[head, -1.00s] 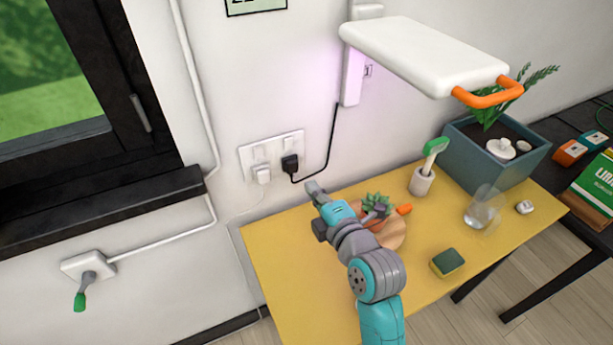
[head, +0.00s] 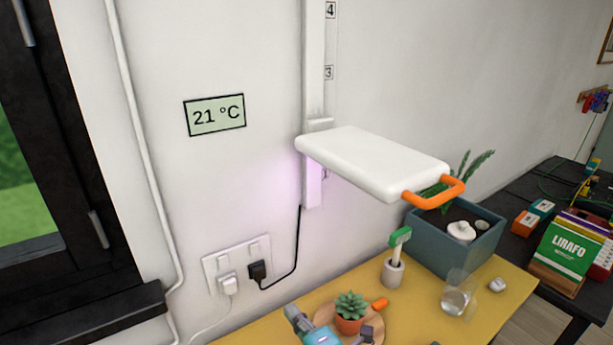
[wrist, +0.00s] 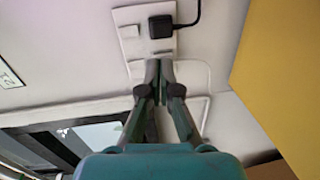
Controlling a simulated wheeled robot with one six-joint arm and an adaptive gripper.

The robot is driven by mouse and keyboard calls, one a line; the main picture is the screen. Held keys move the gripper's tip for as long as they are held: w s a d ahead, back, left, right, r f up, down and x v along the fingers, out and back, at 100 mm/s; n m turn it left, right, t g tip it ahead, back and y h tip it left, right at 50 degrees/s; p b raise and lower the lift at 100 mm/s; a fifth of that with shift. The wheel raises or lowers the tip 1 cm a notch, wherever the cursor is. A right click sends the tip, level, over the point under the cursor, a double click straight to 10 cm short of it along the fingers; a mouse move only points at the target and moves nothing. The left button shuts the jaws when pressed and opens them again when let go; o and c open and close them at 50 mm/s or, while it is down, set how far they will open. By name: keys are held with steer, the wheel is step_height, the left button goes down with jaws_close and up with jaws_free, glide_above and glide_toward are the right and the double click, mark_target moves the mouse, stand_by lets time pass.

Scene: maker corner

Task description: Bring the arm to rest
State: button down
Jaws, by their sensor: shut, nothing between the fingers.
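My gripper (head: 291,312) shows at the bottom edge of the head view, at the left of a potted succulent (head: 350,307) on a round wooden board (head: 325,314). Most of my arm is below the picture. In the wrist view my gripper's two fingers (wrist: 159,68) are together with nothing between them. They point towards the wall socket plate (wrist: 133,42) with its black plug (wrist: 160,26). I cannot tell the exact gap to the wall.
The yellow table (head: 415,315) carries a brush in a holder (head: 393,272), a clear glass (head: 456,298) and a blue-grey planter (head: 430,243). A white lamp (head: 375,160) with an orange handle overhangs it. The socket plate (head: 222,262) and cables are on the wall.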

steer(key=s+d+f+m+t+h, duration=0.1)
steer(key=s+d+f+m+h, duration=0.2)
steer(key=s+d+f+m, duration=0.5)
steer(key=s+d+f+m+h, duration=0.3)
steer(key=s+d+f+m, duration=0.3)
steer(key=s, duration=0.5)
steer(key=s+d+r+m+h, duration=0.1)
steer(key=s+d+m, duration=0.3)
steer(key=s, duration=0.7)
steer(key=s+d+r+m+h, duration=0.1)
steer(key=s+d+m+h, duration=0.1)
steer(key=s+m, duration=0.4)
steer(key=s+d, duration=0.1)
steer(key=s, duration=0.3)
steer(key=shift+s+d+r, duration=0.35)
steer(key=shift+s+r, duration=0.05)
